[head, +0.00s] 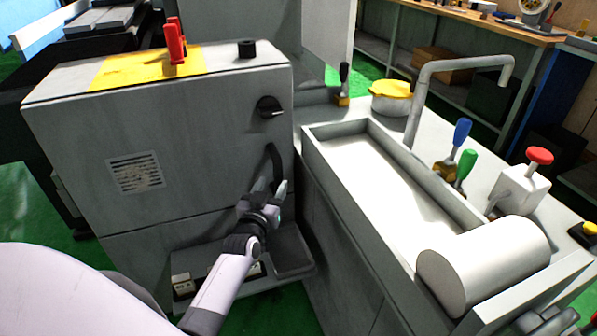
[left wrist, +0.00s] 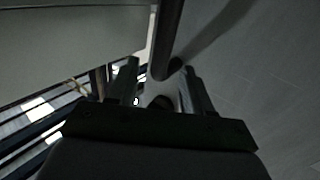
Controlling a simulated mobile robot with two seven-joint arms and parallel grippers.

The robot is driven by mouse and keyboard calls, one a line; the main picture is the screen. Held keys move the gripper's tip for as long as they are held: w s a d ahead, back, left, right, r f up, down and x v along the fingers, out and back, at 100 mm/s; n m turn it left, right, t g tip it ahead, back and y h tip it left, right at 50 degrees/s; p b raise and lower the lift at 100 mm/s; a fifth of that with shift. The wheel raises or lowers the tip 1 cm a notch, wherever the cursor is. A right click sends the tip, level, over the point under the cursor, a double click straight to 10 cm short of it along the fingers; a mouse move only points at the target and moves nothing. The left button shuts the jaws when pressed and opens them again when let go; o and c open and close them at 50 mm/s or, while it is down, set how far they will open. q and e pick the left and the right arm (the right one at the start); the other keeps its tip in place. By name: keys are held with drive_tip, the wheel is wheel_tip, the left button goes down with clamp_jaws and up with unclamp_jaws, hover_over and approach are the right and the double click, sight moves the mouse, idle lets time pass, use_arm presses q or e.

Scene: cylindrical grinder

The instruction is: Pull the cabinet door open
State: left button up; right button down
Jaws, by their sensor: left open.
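The grey cabinet door (head: 200,150) is the front face of the upright cabinet at left and looks shut, flush with its frame. Its dark curved handle (head: 275,163) stands upright near the right edge, below a black rotary knob (head: 269,107). My left gripper (head: 271,187) is open at the lower end of the handle. In the left wrist view, the dark handle bar (left wrist: 168,40) comes down from the top to between and just ahead of the open fingers (left wrist: 161,76). I cannot tell whether the fingers touch it. My right gripper is not in view.
A grey machine trough (head: 385,185) with a bent pipe stands right of the cabinet. A low ledge (head: 291,250) juts out below the door. Green floor shows in front at left.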

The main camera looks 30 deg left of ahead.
sight(277, 175)
use_arm(q)
drive_tip(key=shift+b+x, duration=0.85)
drive_tip(key=shift+x, duration=2.55)
clamp_jaws()
